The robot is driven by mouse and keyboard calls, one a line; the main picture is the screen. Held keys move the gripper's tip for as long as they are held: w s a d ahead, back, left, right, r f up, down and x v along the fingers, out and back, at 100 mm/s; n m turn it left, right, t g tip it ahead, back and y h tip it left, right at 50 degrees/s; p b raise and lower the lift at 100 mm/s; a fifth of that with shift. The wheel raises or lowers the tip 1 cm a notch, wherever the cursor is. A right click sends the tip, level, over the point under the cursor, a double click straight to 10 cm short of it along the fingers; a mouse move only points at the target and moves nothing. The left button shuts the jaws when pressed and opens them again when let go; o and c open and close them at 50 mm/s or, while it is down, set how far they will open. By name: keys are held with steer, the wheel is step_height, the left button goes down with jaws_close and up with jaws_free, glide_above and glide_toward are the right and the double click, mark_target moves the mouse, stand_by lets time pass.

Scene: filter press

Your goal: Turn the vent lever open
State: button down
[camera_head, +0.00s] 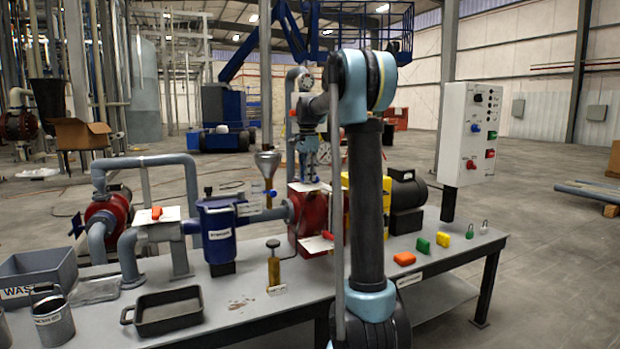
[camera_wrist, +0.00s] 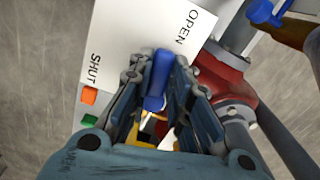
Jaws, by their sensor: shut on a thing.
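The blue vent lever (camera_wrist: 160,80) stands between the two fingers of my gripper (camera_wrist: 163,95) in the wrist view. My gripper is shut on it. A white plate (camera_wrist: 125,45) lies behind the lever, marked OPEN at its upper right and SHUT at its left. The lever's visible end points up the picture, between the two words. In the head view my gripper (camera_head: 311,172) reaches down over the red pump housing (camera_head: 306,215). The lever cannot be made out there.
A second blue lever (camera_wrist: 265,12) shows at the wrist view's upper right. On the bench stand a funnel pipe (camera_head: 267,165), a blue strainer (camera_head: 218,235), a black tray (camera_head: 168,313) and several coloured blocks and padlocks. A control box (camera_head: 468,135) rises at the right.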

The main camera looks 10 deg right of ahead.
steer(key=shift+w+a+m, duration=0.3)
steer(key=shift+w+m, duration=0.15)
steer(key=shift+m, duration=0.55)
steer(key=shift+w, duration=0.1)
steer(key=c, duration=1.5)
jaws_free()
steer(key=shift+a, duration=0.1)
steer(key=shift+r, duration=0.1)
step_height(320, 180, up, 12)
steer(key=shift+f, duration=0.15)
